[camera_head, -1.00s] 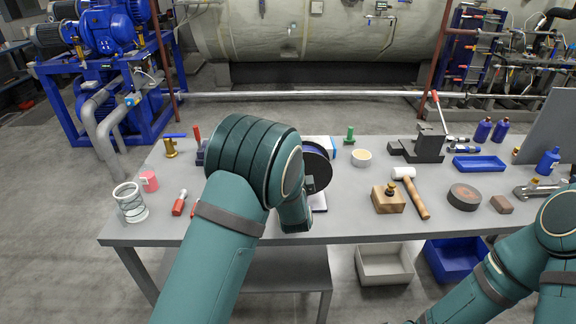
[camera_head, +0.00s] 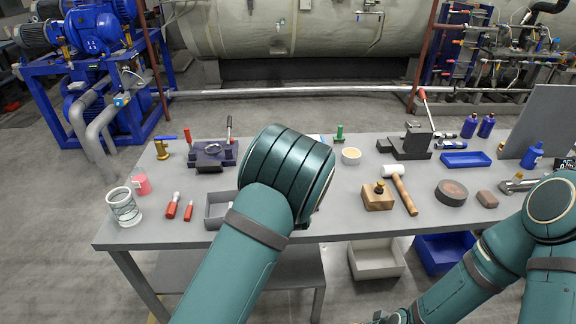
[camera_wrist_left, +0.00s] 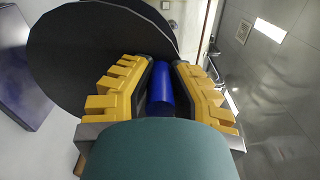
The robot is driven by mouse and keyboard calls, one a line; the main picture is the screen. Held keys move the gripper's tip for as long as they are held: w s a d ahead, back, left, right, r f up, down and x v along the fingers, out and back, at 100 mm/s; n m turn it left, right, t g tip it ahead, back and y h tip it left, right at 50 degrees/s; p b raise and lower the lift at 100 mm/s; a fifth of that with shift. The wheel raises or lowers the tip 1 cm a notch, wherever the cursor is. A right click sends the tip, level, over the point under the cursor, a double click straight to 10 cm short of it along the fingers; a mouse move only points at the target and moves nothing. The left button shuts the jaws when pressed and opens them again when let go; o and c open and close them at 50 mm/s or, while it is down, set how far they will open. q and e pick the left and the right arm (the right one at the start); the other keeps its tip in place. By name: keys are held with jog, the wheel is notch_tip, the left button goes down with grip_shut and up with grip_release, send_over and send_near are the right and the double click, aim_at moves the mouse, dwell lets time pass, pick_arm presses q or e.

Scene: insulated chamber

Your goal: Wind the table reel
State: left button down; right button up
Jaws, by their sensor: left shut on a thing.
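In the left wrist view, my left gripper (camera_wrist_left: 163,68) has its yellow-padded fingers shut on a blue cylindrical handle (camera_wrist_left: 160,92). Behind the handle is a large dark round disc (camera_wrist_left: 75,60), which looks like the side of the table reel. In the head view my left forearm and wrist cover the reel and the left gripper. The handle's full length and any wound line are hidden. My right arm enters at the lower right, and its gripper is not clearly seen.
A dark clamp-like fixture (camera_head: 209,157) stands left of my left wrist.

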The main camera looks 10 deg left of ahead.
pick_arm(q)
jog(key=shift+f, duration=0.1)
jog(key=c, duration=0.8)
grip_release()
jog(key=shift+c, duration=0.2)
jog(key=shift+s, duration=0.1)
jog(key=v, duration=1.1)
jog(key=shift+s+d, duration=0.2)
jog(key=shift+s, duration=0.15)
